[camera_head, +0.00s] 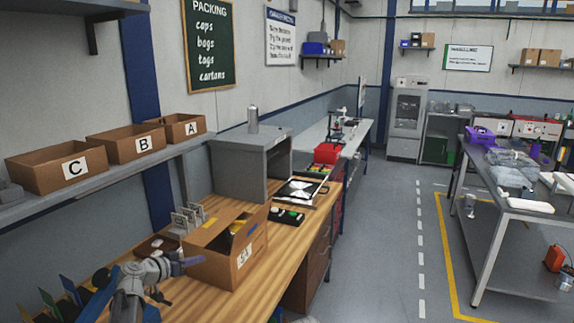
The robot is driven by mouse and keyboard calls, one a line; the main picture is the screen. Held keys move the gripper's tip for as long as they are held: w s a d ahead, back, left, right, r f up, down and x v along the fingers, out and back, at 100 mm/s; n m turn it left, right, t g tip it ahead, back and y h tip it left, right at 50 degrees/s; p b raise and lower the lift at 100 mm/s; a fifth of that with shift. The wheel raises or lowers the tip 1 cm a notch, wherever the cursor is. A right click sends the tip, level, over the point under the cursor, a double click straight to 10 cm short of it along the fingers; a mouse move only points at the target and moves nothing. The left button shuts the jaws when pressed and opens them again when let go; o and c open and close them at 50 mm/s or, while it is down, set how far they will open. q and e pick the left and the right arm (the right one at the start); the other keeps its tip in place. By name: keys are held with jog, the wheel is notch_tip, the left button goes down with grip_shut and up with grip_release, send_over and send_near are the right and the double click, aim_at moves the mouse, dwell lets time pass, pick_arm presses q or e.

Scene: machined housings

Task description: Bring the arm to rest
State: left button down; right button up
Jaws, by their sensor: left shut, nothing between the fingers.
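My left arm comes in at the lower left of the head view. Its left gripper (192,262) is shut and empty, with its fingertips pointing right. It is beside the near left side of an open cardboard box (228,262) on the wooden bench; I cannot tell whether it touches the box. My right gripper is not in view.
The wooden bench (255,296) holds a grey cabinet (232,172), white-and-black panel (298,190) and small dark tray (288,216). Cartons C (58,173), B (127,146) and A (178,130) stand on a wall shelf. Open floor (385,240) lies right of the bench.

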pick_arm(q)
jog(key=s+d+f+m+g+y, duration=0.1)
jog(key=s+d+f+g, duration=0.35)
jog(key=s+d, duration=0.45)
jog(key=s+d+f+g, duration=0.4)
jog(key=s+d+f, duration=0.25)
jog(key=d, duration=0.55)
jog(key=s+f+g+y, duration=0.1)
jog(key=s+y, duration=0.2)
jog(key=s, duration=0.5)
jog(key=s+d+f+n+g+y, duration=0.1)
jog(key=s+y, duration=0.3)
jog(key=s, duration=0.5)
jog(key=shift+s+d+f+n+g+y, duration=0.15)
jog(key=shift+d+f+n+g+y, duration=0.15)
jog(key=shift+g, duration=0.45)
jog(key=shift+a+f, duration=0.1)
